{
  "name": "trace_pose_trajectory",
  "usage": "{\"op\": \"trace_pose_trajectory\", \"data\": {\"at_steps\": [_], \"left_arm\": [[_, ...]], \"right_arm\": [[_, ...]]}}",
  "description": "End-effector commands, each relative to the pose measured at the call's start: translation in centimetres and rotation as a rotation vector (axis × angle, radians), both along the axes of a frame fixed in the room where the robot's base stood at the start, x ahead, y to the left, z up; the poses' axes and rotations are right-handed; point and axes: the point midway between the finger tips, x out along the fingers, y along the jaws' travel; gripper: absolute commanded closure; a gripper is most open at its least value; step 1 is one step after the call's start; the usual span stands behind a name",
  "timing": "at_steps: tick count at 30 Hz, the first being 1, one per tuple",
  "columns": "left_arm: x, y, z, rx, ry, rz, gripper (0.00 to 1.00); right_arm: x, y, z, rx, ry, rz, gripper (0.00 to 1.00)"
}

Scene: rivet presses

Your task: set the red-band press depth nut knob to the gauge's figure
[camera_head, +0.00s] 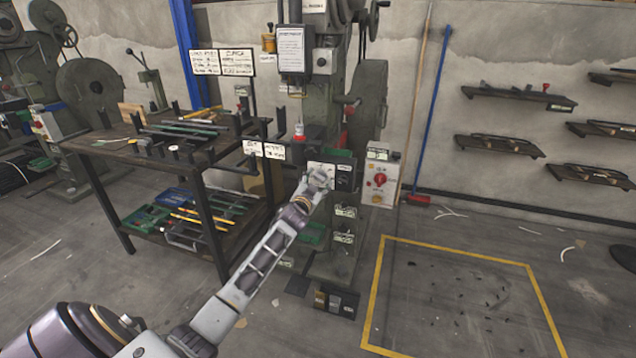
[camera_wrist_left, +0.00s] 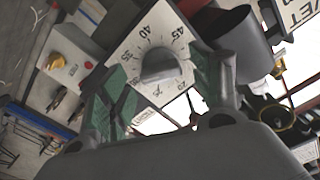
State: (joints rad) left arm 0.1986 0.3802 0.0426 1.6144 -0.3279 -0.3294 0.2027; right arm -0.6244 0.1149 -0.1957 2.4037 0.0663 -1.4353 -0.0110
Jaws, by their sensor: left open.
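In the left wrist view a grey round knob (camera_wrist_left: 160,66) sits on a white dial plate (camera_wrist_left: 138,38) with printed figures; 35, 40 and 45 can be read. My left gripper (camera_wrist_left: 161,74) is open, with its green-padded fingers apart on either side of the knob; I cannot tell whether they touch it. In the head view my left gripper (camera_head: 318,180) reaches the front of the green press (camera_head: 340,95) and covers much of the dial. The knob's pointer and the gauge's figure cannot be made out. My right gripper is out of view.
A control box (camera_head: 380,178) with a red knob is right of the press. A dark workbench (camera_head: 120,142) with tools stands at left. A broom (camera_head: 431,100) leans on the back wall. The yellow-outlined floor area (camera_head: 460,300) at right holds only small scraps.

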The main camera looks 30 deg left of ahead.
Motion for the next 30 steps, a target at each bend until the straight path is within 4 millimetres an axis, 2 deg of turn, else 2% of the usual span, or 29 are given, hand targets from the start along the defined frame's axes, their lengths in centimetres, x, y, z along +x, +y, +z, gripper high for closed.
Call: {"op": "trace_pose_trajectory", "data": {"at_steps": [7, 19, 30], "left_arm": [[1.08, 0.32, 0.01, 0.0, 0.0, 0.001, 0.36], [1.27, 0.36, 0.03, 0.0, 0.0, 0.001, 0.36], [1.26, 0.35, 0.02, 0.0, 0.0, 0.001, 0.81]], "right_arm": [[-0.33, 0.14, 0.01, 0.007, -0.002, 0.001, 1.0], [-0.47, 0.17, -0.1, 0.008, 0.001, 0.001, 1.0], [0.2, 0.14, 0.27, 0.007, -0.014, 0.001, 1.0]]}}
